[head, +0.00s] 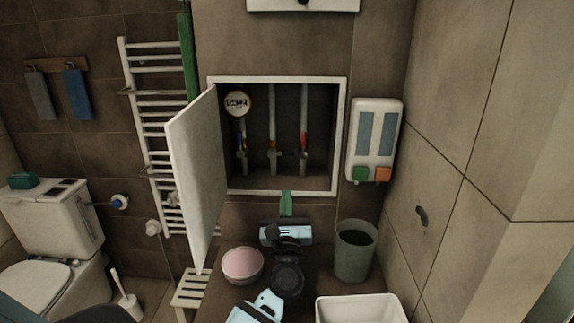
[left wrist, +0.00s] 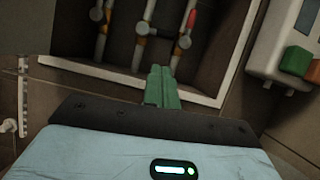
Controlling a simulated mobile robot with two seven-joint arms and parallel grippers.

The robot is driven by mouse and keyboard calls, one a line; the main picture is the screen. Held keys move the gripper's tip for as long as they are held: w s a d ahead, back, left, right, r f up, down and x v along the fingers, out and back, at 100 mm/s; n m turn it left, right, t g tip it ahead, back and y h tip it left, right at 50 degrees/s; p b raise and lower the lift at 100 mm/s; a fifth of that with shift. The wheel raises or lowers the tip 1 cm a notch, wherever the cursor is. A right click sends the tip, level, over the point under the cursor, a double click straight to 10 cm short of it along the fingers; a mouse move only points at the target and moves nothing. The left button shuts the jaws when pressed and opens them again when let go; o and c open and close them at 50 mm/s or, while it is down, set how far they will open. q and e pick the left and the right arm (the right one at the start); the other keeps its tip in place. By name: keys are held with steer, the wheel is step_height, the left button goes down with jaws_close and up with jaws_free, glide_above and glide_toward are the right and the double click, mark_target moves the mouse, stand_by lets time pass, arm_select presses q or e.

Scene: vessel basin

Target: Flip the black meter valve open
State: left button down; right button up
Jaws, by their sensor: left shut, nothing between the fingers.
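An open wall cabinet (head: 342,130) holds a round white meter (head: 236,103) and three vertical pipes. Small grey valve fittings sit low on the left pipe (head: 241,155), middle pipe (head: 273,156) and right pipe (head: 303,155). No clearly black valve handle can be made out. My left gripper (head: 287,197) has green fingers, shut and empty, pointing up at the cabinet's lower edge, below the middle and right pipes. In the left wrist view the shut fingers (left wrist: 162,72) overlap the lower frame, with fittings (left wrist: 143,28) beyond them. My right gripper is not in view.
The cabinet door (head: 198,175) stands open at the left. A dispenser (head: 374,140) hangs to the right. Below are a bin (head: 355,250), a pink-topped bowl (head: 242,264), a slatted stool (head: 190,290) and a white basin (head: 362,309). A towel rail (head: 155,130) is farther left.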

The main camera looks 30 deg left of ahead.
mark_target(281, 153)
arm_select(q)
steer(key=shift+s+d, duration=0.1)
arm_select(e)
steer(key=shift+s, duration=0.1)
arm_select(q)
steer(key=shift+r, duration=0.1)
steer(key=p+x, duration=0.1)
steer(key=x, duration=0.8)
steer(key=shift+w+a+r, duration=0.2)
steer(key=shift+w+a, duration=0.05)
steer(key=shift+w, duration=0.2)
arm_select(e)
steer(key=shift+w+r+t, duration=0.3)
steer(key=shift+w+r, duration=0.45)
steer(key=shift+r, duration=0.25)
arm_select(q)
steer(key=shift+a, duration=0.1)
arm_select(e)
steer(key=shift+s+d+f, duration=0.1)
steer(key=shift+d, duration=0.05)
